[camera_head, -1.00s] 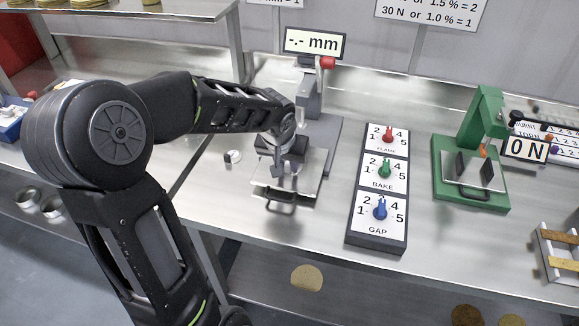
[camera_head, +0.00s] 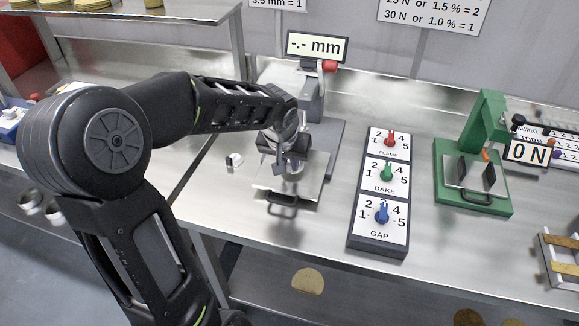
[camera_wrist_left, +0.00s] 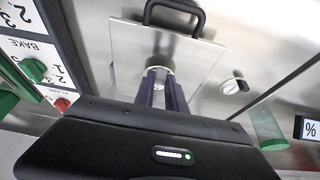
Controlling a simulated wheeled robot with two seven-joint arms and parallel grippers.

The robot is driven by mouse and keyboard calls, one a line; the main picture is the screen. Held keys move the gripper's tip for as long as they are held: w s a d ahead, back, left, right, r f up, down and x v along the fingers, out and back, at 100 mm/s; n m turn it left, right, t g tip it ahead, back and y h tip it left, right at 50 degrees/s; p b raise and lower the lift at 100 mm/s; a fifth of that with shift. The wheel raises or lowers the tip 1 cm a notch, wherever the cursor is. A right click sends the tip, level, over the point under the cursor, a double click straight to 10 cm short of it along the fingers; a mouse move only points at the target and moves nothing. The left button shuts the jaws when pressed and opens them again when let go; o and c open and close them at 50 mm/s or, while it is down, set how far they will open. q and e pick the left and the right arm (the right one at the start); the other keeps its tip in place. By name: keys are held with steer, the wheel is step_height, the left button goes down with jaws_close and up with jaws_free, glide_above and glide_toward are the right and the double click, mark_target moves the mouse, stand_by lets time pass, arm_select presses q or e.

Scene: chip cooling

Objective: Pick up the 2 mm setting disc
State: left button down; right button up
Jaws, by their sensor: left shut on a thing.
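My left gripper (camera_head: 291,171) is over the metal plate (camera_head: 313,187) of the thickness gauge, with its fingers pointing down. It is shut on a small pale round piece (camera_wrist_left: 160,63), which shows between the dark fingertips in the left wrist view and looks like a setting disc. I cannot read a size on it or tell whether it touches the plate. A second small white disc with a dark top (camera_head: 234,160) lies on the table left of the gauge. It also shows in the left wrist view (camera_wrist_left: 234,86). My right gripper is not in view.
The gauge display (camera_head: 317,46) reads "-.- mm". A knob panel (camera_head: 377,243) stands right of the gauge, then a green press (camera_head: 473,205) with a "0 N" display.

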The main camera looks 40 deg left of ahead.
arm_select(q)
step_height(320, 180, up, 8)
steer(key=shift+r+b, duration=0.25)
steer(key=shift+b, duration=0.05)
steer(key=shift+d+f, duration=0.1)
stand_by(0.5)
